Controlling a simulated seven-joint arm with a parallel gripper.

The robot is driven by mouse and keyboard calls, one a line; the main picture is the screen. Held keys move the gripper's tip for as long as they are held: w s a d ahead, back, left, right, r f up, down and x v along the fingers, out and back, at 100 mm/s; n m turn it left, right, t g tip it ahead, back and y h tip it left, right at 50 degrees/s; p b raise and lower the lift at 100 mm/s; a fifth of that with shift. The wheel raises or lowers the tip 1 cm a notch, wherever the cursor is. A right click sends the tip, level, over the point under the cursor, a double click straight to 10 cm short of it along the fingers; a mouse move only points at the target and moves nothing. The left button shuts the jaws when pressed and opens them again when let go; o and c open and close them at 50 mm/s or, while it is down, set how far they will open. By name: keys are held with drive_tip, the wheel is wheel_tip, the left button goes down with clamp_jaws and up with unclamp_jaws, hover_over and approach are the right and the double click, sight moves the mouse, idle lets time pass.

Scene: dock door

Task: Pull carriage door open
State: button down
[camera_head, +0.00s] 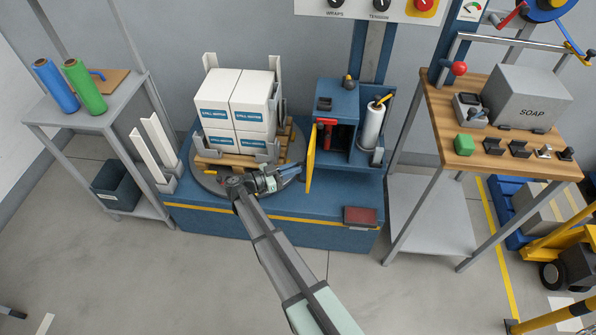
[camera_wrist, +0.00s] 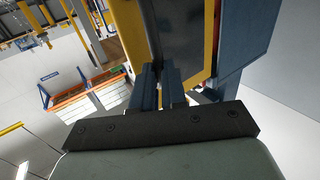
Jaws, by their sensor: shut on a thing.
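The carriage door (camera_head: 311,160) is a narrow yellow panel seen nearly edge-on at the left front of the blue carriage (camera_head: 340,104). It stands swung outward, and red and black parts show inside the carriage. My gripper (camera_head: 293,172) is at the door's left side, low over the blue base. In the wrist view, my gripper's two blue fingers (camera_wrist: 159,82) are close together against a dark panel with yellow edges (camera_wrist: 212,45), which looks like the door. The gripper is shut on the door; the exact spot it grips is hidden.
A pallet of white boxes (camera_head: 233,102) stands on the turntable just left of my gripper. A white film roll (camera_head: 373,126) stands right of the carriage. A wooden-topped bench (camera_head: 500,152) is further right, and a grey shelf (camera_head: 95,118) is at left.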

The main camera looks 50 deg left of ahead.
drive_tip(key=shift+w+a+r, duration=0.1)
drive_tip(key=shift+w+a, duration=0.15)
drive_tip(key=shift+a, duration=0.4)
drive_tip(key=c, duration=1.2)
unclamp_jaws()
drive_tip(key=shift+d, duration=0.1)
drive_tip(key=shift+o, duration=0.2)
drive_tip(key=shift+s, duration=0.15)
drive_tip(key=v, duration=1.3)
drive_tip(key=shift+s, duration=0.4)
